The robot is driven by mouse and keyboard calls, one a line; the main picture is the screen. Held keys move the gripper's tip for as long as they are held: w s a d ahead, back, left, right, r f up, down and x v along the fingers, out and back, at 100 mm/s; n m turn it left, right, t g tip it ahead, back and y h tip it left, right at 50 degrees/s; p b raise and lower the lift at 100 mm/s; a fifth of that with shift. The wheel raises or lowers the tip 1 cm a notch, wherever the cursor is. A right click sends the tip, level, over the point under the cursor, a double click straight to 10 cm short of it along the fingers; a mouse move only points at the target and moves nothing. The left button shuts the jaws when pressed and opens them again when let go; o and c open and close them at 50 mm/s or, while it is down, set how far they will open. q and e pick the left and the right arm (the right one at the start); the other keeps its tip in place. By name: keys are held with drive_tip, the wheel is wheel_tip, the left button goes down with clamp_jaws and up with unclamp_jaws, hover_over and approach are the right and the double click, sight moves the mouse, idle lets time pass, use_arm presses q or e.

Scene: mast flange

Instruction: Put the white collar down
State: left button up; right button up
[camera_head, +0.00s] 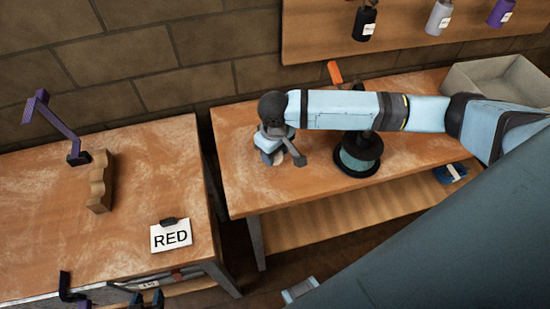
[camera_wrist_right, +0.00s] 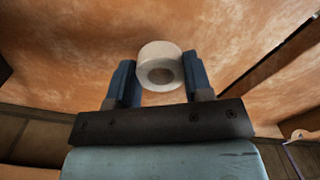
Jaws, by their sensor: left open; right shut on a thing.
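The white collar (camera_wrist_right: 153,53) is a short, thick ring with a round hole. In the right wrist view it sits between the two blue fingers of my right gripper (camera_wrist_right: 160,80), which is shut on it. Brown wood lies behind it; I cannot tell whether the collar touches the wood. In the head view my right gripper (camera_head: 281,156) points down over the left part of the right-hand table (camera_head: 240,190), and the collar is mostly hidden there.
A black and green round stand (camera_head: 359,157) is right of my right gripper, partly behind my arm. A grey bin (camera_head: 500,80) is at the far right. The left table (camera_head: 40,220) holds a purple bracket (camera_head: 53,125), a wavy wooden block (camera_head: 100,182) and a RED card (camera_head: 171,237).

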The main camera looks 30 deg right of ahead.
wheel_tip(320, 180, down, 3)
drive_tip(key=shift+f, duration=0.2)
drive_tip(key=shift+f, duration=0.1)
drive_tip(key=o, duration=0.9)
wheel_tip(320, 180, up, 12)
drive_tip(key=shift+r, duration=0.15)
